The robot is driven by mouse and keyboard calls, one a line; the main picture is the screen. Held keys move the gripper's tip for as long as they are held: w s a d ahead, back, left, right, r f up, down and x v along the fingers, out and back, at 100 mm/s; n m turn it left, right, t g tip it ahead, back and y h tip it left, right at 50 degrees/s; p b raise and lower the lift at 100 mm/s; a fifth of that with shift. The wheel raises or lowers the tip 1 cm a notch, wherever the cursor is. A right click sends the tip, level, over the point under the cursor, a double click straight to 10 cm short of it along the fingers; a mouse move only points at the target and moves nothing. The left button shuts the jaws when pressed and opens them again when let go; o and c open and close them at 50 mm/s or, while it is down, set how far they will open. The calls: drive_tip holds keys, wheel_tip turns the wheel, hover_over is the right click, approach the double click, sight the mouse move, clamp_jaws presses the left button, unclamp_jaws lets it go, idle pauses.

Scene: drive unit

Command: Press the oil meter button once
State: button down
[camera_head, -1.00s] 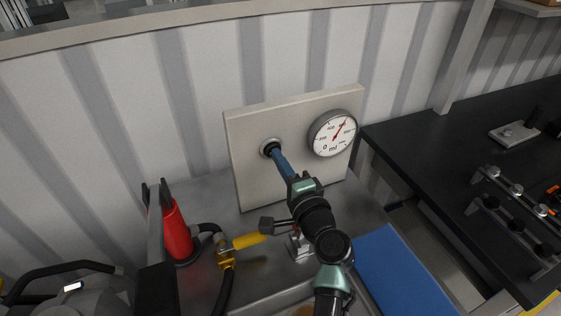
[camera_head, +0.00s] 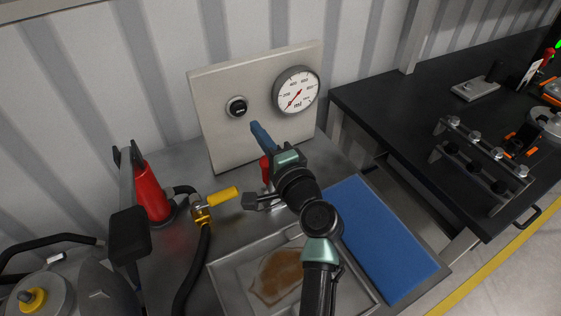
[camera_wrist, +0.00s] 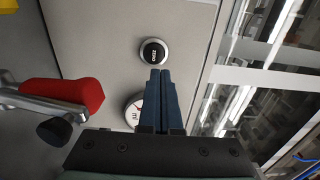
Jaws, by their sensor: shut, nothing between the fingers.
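The oil meter is a pale upright panel (camera_head: 215,85) with a round white dial gauge (camera_head: 297,91) on its right. The black round button (camera_head: 237,107) in a silver ring sits left of the gauge. In the head view the gauge needle points to the lower left. My gripper (camera_head: 255,125) has its blue fingers together and empty, in front of the panel below and right of the button. In the wrist view the button (camera_wrist: 153,51) shows clear beyond the fingertips (camera_wrist: 160,72), with the gauge (camera_wrist: 133,109) partly hidden behind the fingers.
A red funnel-like can (camera_head: 150,192) and a yellow-handled nozzle (camera_head: 221,196) with a hose stand at left on the metal bench. A tray (camera_head: 230,270) with brown liquid lies in front, beside a blue mat (camera_head: 385,240). A black workbench (camera_head: 390,110) is at right.

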drive_tip(key=shift+f+b+v, duration=0.2)
drive_tip(key=shift+v, duration=1.3)
drive_tip(key=shift+f+b+v, duration=0.2)
drive_tip(key=shift+v, duration=1.35)
